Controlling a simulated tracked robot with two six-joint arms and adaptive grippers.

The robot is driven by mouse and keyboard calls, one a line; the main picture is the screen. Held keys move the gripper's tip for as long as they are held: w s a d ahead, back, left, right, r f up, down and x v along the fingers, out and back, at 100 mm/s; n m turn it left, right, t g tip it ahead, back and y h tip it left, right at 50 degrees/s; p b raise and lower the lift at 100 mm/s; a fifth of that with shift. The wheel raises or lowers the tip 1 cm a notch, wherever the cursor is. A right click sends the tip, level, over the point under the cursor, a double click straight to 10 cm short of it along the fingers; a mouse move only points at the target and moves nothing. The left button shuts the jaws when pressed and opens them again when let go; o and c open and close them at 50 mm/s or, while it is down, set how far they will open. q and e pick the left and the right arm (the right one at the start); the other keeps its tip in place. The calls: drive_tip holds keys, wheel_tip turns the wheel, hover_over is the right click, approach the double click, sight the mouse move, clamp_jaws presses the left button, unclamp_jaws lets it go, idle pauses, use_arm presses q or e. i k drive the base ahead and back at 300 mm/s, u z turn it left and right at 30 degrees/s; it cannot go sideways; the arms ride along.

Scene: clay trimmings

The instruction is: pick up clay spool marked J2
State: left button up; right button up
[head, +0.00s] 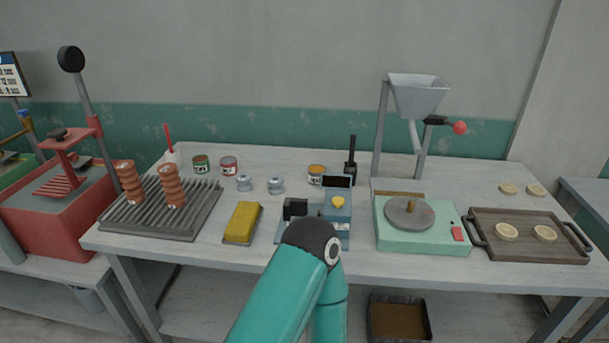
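Two ridged terracotta clay pieces, a left one (131,183) and a right one (172,186), stand upright on a grey ribbed rack (190,218) at the left of the bench. No J2 mark can be read on any of these, so I cannot tell which is the named spool. One teal arm of mine rises at the bottom middle and bends at a dark joint. Neither gripper shows.
A yellow block (243,222), a blue device (338,213), a green turntable unit (420,232) and a dark tray (525,240) line the bench front. Several small tins stand behind. A hopper (417,97) rises at the back right. A red press (68,215) stands left.

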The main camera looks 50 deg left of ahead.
sight(242, 179)
drive_tip(key=u, duration=0.5)
drive_tip(key=i, duration=0.1)
drive_tip(key=z, duration=0.5)
drive_tip(key=k, duration=1.15)
drive_tip(key=u, duration=1.2)
drive_tip(key=i, duration=0.45)
drive_tip(key=z, duration=0.2)
